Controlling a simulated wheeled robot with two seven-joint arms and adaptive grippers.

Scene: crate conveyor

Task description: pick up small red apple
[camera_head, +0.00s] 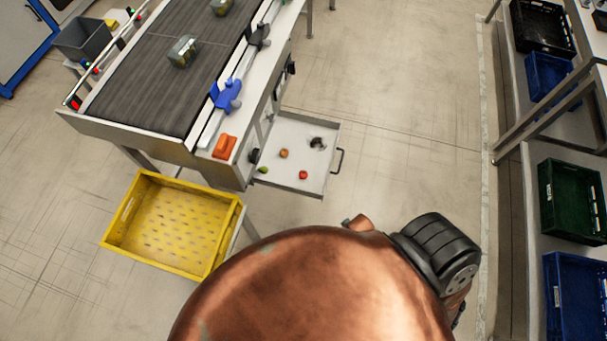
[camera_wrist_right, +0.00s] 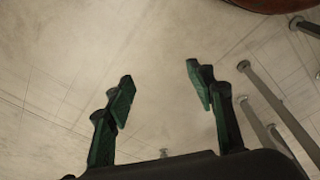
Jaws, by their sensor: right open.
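A small red apple (camera_head: 303,175) lies in the open white drawer (camera_head: 310,135) under the conveyor, in the head view. A small orange-brown round thing (camera_head: 284,153), a small green one (camera_head: 263,170) and a dark object (camera_head: 317,143) lie in the same drawer. My right gripper (camera_wrist_right: 162,92) is open and empty in the right wrist view, with bare floor behind its fingers. No apple shows in that view. My left gripper is not in view. My own copper-coloured body hides the lower middle of the head view.
The conveyor (camera_head: 150,85) carries glass-like blocks (camera_head: 183,51). A yellow crate (camera_head: 125,215) stands left of the drawer. An orange block (camera_head: 224,146) sits on the conveyor's edge. Shelves with a green crate (camera_head: 548,195) and a blue crate (camera_head: 556,300) stand at right. The floor right of the drawer is clear.

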